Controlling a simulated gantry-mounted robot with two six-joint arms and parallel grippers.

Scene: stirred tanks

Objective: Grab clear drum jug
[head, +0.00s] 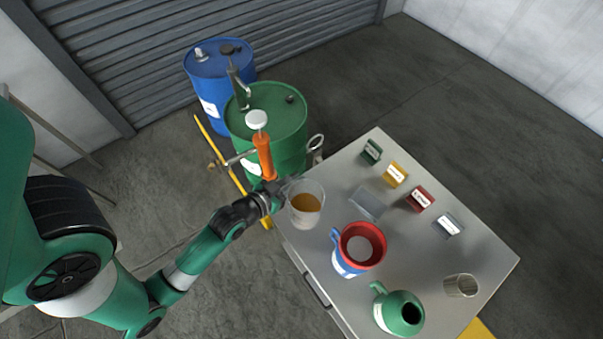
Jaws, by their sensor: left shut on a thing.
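The clear jug (304,215) holds an amber liquid and is at the left edge of the metal table (415,240). My left gripper (285,190) comes in from the left and is shut on the jug at its left side. The gripper partly hides that side. I cannot tell whether the jug's base touches the table. My right gripper is not in view.
A green drum (275,125) with an orange hand pump (265,155) stands just behind my left gripper, and a blue drum (205,75) behind that. A red-and-blue jug (350,262), a green jug (390,312), a glass (461,286) and several small labelled blocks (421,198) occupy the table.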

